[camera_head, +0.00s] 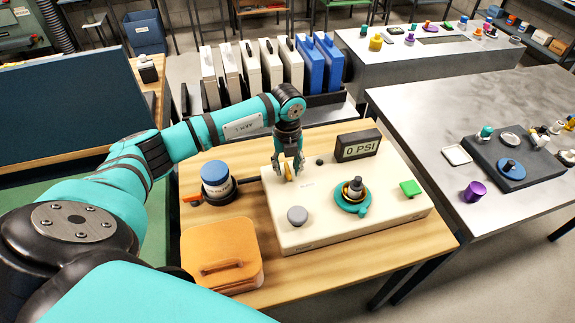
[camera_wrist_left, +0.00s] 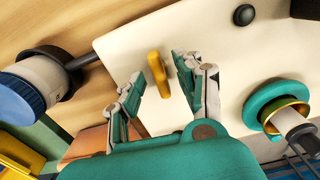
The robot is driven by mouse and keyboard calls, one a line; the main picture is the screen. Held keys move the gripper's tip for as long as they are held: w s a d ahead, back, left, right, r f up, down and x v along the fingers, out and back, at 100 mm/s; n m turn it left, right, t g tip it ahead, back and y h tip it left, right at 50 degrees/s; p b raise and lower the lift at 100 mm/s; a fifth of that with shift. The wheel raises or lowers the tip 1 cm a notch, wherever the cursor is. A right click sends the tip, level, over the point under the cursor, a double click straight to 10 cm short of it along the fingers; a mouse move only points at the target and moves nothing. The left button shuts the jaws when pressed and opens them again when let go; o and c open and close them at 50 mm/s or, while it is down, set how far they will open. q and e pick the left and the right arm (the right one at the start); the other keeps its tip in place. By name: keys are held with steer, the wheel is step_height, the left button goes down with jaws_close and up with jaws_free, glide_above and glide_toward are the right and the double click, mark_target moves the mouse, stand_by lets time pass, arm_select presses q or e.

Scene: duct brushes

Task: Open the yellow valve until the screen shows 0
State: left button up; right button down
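The yellow valve (camera_head: 288,173) is a small handle on the back left of a cream panel box (camera_head: 330,232). It also shows in the left wrist view (camera_wrist_left: 158,74), standing upright between and slightly beyond my fingers. My left gripper (camera_head: 287,165) points down over the valve. In the wrist view my left gripper (camera_wrist_left: 160,85) is open, with a gap between each finger and the yellow handle. The screen (camera_head: 359,146) at the back of the box reads 0 PSI. My right gripper is not in view.
The box also carries a grey knob (camera_head: 297,215), a teal ring fitting (camera_head: 353,195) and a green button (camera_head: 410,188). A blue-topped canister (camera_head: 217,182) and an orange case (camera_head: 222,255) stand left of it. A metal table (camera_head: 430,125) stands at the right.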

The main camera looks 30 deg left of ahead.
mark_target(288, 169)
arm_select(q)
step_height(288, 169, up, 12)
stand_by(0.4)
stand_by(0.5)
